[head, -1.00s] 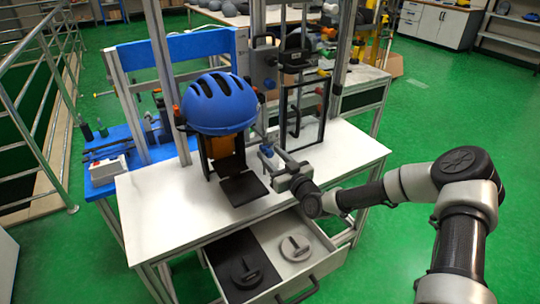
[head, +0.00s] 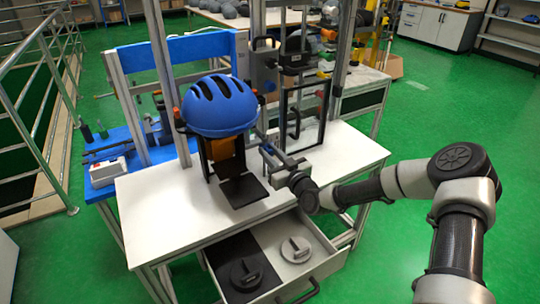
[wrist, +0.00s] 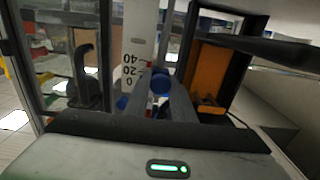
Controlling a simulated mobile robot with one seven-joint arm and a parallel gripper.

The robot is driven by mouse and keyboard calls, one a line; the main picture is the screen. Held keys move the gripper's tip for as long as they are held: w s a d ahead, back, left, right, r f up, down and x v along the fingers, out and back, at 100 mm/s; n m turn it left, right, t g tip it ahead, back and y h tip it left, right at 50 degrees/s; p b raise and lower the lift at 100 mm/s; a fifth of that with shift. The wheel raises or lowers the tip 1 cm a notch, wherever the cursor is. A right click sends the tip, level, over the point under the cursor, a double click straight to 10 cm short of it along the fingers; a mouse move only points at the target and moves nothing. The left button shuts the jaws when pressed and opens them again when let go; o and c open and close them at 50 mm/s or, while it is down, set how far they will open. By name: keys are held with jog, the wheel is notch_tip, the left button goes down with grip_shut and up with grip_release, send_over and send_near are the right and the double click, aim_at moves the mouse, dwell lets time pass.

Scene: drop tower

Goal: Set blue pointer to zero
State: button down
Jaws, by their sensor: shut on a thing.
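The blue pointer (wrist: 160,82) shows as a round blue knob in the middle of the wrist view, in front of a white scale strip (wrist: 138,50). The strip's digits 0, 20 and 40 appear upside down, with a small red mark beside them. My gripper (wrist: 160,100) is shut on the blue pointer, and its fingers hide part of it. The pointer's exact reading cannot be told. In the head view my gripper (head: 267,150) is at the drop tower, just right of the blue helmet (head: 219,104), and hides the pointer there.
An orange block (wrist: 208,72) stands beside the scale in the wrist view. Below my gripper an open drawer (head: 318,268) holds two round weights with handles. The white tabletop (head: 150,215) is clear at the left. Metal uprights frame the tower.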

jog(key=shift+r, duration=0.9)
jog(key=c, duration=1.5)
grip_release()
jog(key=p+v, duration=0.1)
jog(key=v, duration=1.6)
jog(key=shift+s+d+p, duration=0.15)
jog(key=shift+s+p, duration=0.05)
jog(key=shift+p, duration=0.15)
